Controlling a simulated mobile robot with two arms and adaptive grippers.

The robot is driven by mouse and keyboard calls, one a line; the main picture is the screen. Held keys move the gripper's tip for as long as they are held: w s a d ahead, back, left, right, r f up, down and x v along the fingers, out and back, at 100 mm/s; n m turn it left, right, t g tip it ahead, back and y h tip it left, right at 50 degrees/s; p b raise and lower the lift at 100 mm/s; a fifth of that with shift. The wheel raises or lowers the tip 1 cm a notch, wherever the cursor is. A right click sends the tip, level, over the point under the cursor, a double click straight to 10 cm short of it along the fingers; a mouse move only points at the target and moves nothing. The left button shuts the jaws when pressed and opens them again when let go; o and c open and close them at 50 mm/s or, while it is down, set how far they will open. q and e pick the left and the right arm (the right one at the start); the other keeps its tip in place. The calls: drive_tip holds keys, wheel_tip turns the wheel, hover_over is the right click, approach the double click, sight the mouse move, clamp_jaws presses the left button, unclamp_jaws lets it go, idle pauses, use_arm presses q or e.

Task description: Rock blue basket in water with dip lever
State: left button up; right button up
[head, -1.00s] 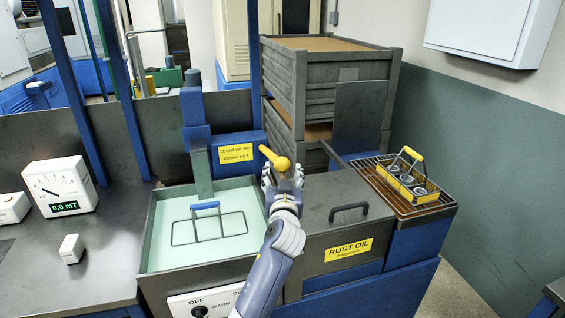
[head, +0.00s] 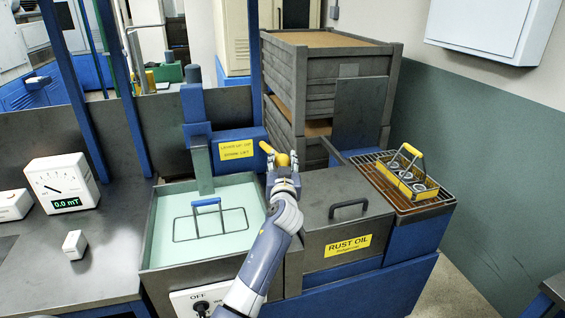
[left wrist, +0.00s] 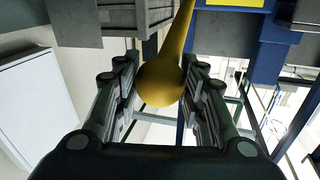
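The yellow dip lever (head: 268,149) sticks out from the blue lift housing behind the tank. Its round knob (left wrist: 161,84) sits between the two fingers of my left gripper (head: 284,166) in the left wrist view. The fingers stand apart on either side, with narrow gaps visible beside the knob. The blue-handled basket (head: 207,203) is in the pale green water (head: 175,245) of the tank; its dark wire outline and blue handle show. How deep it sits is hard to tell. My right gripper is not in view.
A closed rust oil box (head: 325,215) with a dark handle stands right of the tank. A yellow-handled basket of rings (head: 410,180) rests on a rack (head: 437,203) further right. A gauge (head: 62,184) stands on the left bench. Grey crates (head: 345,75) are stacked behind.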

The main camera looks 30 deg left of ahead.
use_arm(q)
clamp_jaws()
drive_tip(key=shift+r, duration=0.1)
drive_tip(key=r+p, duration=0.1)
drive_tip(key=w+a+r+p, duration=0.1)
drive_tip(key=r, duration=0.3)
drive_tip(key=shift+w+a+r+p, duration=0.15)
drive_tip(key=shift+a+r+p, duration=0.1)
drive_tip(key=shift+p, duration=0.15)
drive_tip(key=w+a+r+p, duration=0.1)
drive_tip(key=w+a+r, duration=0.1)
drive_tip(key=r, duration=0.3)
drive_tip(key=shift+w+a+r+p, duration=0.3)
drive_tip(key=shift+a+r+p, duration=0.1)
drive_tip(key=shift+a, duration=0.1)
drive_tip(key=o, duration=1.1)
unclamp_jaws()
drive_tip(key=shift+s+f, duration=0.1)
drive_tip(key=shift+s, duration=0.05)
